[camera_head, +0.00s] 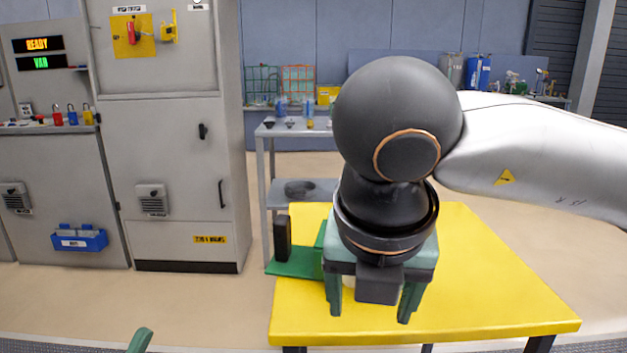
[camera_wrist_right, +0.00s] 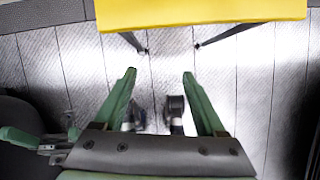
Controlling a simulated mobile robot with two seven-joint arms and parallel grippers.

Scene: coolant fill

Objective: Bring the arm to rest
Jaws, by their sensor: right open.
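My right gripper (camera_head: 372,303) hangs fingers-down in front of the yellow table (camera_head: 480,265) in the head view, below its dark wrist and white arm coming in from the right. Its two green fingers are apart. My right arm and wrist hide part of the table.
A green tray-like piece (camera_head: 292,263) with a dark upright block (camera_head: 282,238) is at the table's left edge. A grey cart (camera_head: 263,160) stands behind. Grey cabinets (camera_head: 170,190) are at left. Beige floor (camera_head: 200,300) is clear between cabinets and table.

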